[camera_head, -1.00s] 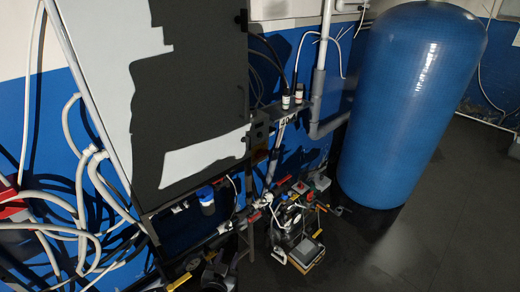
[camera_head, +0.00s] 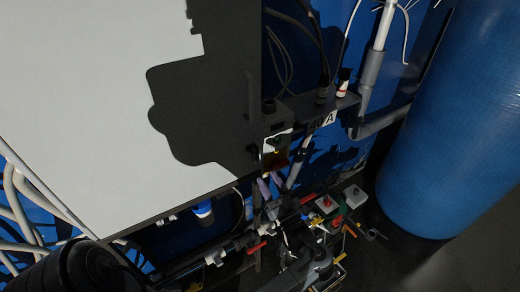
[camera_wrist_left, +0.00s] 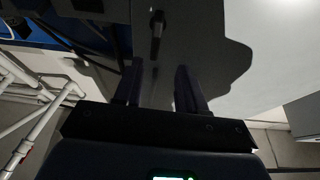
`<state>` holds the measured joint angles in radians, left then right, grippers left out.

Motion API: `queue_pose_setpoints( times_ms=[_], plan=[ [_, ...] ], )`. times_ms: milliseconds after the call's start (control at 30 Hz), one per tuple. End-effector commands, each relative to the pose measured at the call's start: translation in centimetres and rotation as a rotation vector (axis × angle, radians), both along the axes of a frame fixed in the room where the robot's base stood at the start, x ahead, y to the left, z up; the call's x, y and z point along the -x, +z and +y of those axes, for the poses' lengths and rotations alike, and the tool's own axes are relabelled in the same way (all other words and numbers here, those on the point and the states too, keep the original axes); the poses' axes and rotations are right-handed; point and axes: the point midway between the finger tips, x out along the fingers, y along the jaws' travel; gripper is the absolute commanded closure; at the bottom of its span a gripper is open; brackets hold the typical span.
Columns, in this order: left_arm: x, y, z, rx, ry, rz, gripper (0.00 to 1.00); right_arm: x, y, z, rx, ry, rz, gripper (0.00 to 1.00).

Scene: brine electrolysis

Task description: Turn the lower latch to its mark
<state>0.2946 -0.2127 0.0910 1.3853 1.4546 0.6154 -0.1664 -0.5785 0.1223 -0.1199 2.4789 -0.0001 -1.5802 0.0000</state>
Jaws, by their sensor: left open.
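The large cabinet door (camera_head: 80,80) fills the left of the head view, pale with a dark shadow on it. A small dark latch (camera_head: 253,148) sits low near the door's right edge. My right gripper is not in view.
A blue tank (camera_head: 455,110) stands at the right. A shelf with a "40 A" label (camera_head: 322,121) and small bottles (camera_head: 343,83) is right of the door. Pipes and red-handled valves (camera_head: 307,198) crowd the area below. White hoses (camera_head: 22,205) hang at the left.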

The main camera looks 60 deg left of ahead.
Motion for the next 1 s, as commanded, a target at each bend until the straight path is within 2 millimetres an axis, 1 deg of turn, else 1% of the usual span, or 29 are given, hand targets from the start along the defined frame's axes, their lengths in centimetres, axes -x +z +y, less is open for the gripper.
queue_pose_setpoints(
  times_ms=[33,100,267,600,800,1000],
  plan=[
    [-0.4,0.4,0.0,0.001,-0.001,-0.017,0.60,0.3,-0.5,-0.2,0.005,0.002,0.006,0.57],
    [-0.7,1.0,0.3,0.001,-0.001,-0.030,0.60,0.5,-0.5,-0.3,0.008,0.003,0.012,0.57],
    [-0.8,2.0,1.7,-0.002,-0.002,-0.035,0.60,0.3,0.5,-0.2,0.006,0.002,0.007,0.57],
    [-0.9,4.2,6.7,-0.002,-0.003,-0.033,0.60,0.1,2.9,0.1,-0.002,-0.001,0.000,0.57],
    [-0.9,4.9,8.9,0.000,-0.003,-0.032,0.60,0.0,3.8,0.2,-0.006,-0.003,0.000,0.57],
    [-0.9,5.1,9.8,0.002,-0.003,-0.034,0.60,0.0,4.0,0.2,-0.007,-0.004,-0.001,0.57]
  ],
)
